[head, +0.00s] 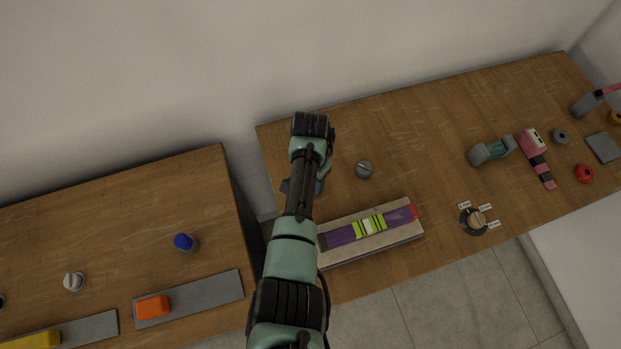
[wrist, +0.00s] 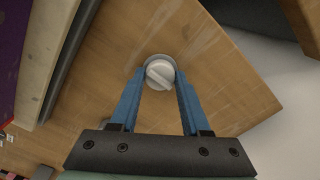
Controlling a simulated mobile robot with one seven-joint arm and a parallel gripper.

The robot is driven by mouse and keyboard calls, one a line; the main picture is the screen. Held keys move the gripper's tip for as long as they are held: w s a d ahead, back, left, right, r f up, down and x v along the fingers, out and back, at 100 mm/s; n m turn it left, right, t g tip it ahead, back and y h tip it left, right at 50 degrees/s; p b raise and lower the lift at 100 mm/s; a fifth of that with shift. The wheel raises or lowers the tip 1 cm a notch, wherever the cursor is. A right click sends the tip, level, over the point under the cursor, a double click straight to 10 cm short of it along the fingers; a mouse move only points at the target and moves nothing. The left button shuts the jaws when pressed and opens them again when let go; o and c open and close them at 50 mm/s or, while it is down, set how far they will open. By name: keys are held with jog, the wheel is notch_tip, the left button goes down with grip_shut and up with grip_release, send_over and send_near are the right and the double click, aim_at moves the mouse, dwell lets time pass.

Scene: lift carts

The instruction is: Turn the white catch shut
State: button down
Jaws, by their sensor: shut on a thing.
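The white catch (wrist: 160,75) is a round knob with a raised bar across its face, seen in the wrist view. The bar lies at a slant. My gripper (wrist: 160,82) has its two blue fingers on either side of the catch, shut on it. In the head view my gripper (head: 319,186) is mostly behind my arm, over the left end of the right-hand bench (head: 430,130). The catch is hidden there.
A purple bar with yellow-green stripes (head: 369,225) lies on a pale block close right of my arm. A grey knob (head: 364,170) stands behind it. A round dial (head: 474,220) and several tools are farther right. A gap separates the left bench (head: 110,220).

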jog(key=shift+c, duration=1.9)
grip_release()
jog(key=shift+r, duration=0.1)
notch_tip(320, 180, up, 13)
jog(key=shift+b, duration=0.4)
